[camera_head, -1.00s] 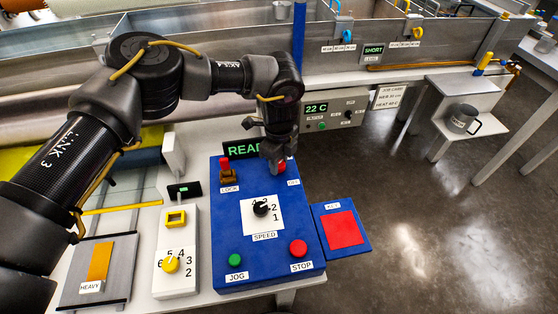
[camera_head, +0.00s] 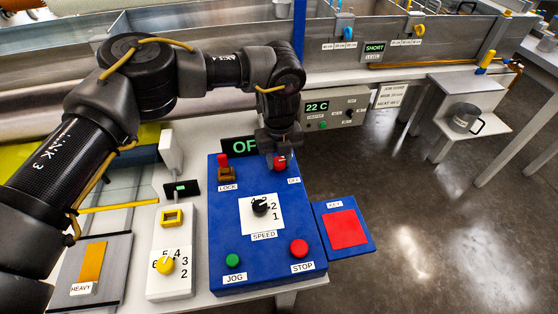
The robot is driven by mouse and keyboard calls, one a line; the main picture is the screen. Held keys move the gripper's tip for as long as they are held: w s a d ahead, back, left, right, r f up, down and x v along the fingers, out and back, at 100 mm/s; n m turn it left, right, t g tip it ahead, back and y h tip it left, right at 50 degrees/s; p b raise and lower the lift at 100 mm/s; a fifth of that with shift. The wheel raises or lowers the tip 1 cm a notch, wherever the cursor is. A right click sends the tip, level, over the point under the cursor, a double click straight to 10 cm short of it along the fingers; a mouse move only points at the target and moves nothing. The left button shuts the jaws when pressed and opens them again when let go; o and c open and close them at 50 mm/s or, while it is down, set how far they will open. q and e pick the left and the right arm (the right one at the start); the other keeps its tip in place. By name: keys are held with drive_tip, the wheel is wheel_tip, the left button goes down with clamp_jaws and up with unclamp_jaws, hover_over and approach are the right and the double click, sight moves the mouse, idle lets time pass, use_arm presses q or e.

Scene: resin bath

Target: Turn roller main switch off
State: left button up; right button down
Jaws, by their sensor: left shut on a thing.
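The blue control panel (camera_head: 225,265) lies on the white bench. A red switch knob (camera_head: 280,163) sits at its back right, by a partly hidden label that seems to read OFF. My left gripper (camera_head: 279,155) points down over this knob and is shut on it; the fingertips are partly hidden. The display (camera_head: 240,146) behind the panel shows "OF" in green, its right part hidden by my gripper. My right gripper is not in view.
The panel also bears a red LOCK piece (camera_head: 223,161), a black SPEED dial (camera_head: 260,207), a green JOG button (camera_head: 233,261) and a red STOP button (camera_head: 298,248). A KEY pad (camera_head: 345,229) adjoins at right. A yellow dial (camera_head: 165,265) stands left.

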use_arm(q)
drive_tip(key=m, duration=0.3)
drive_tip(key=shift+b, duration=0.35)
drive_tip(key=shift+m, duration=1.3)
drive_tip(key=m+b, duration=0.1)
drive_tip(key=m, duration=0.3)
drive_tip(key=shift+m, duration=0.4)
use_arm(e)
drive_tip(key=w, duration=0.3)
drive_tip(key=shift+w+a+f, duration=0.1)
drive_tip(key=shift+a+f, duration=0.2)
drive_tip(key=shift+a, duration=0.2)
use_arm(q)
drive_tip(key=o, duration=1)
drive_tip(key=shift+c, duration=0.2)
drive_tip(key=shift+r, duration=0.1)
